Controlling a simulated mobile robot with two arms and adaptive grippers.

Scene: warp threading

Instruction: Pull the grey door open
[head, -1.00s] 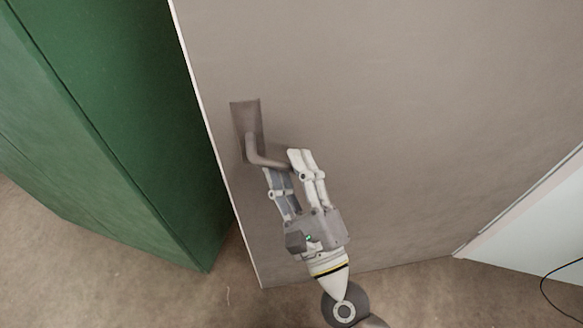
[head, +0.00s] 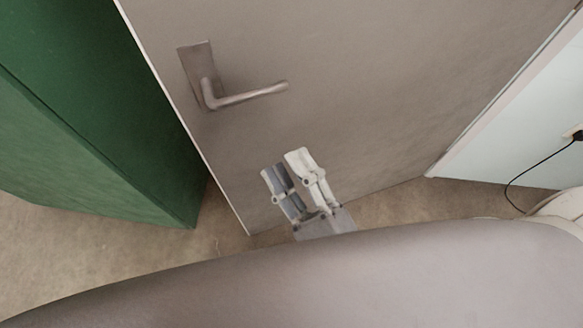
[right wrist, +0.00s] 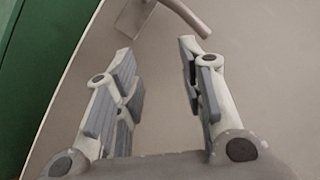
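The grey door (head: 390,80) fills the middle of the head view. Its lever handle (head: 245,98) sits near its left edge on a backplate, and the lever points right. The handle also shows at the top of the right wrist view (right wrist: 182,15), beyond the fingertips. My right gripper (head: 283,163) is below the lever, apart from it. Its fingers are spread with nothing between them, as the right wrist view (right wrist: 156,46) shows. A large grey rounded surface hides the right wrist and forearm in the head view. My left gripper is not in view.
A green cabinet-like block (head: 110,130) stands left of the door, with bare floor (head: 222,225) between its lower corner and the door's edge. A pale wall (head: 520,130) with a black cable (head: 525,178) is at the right.

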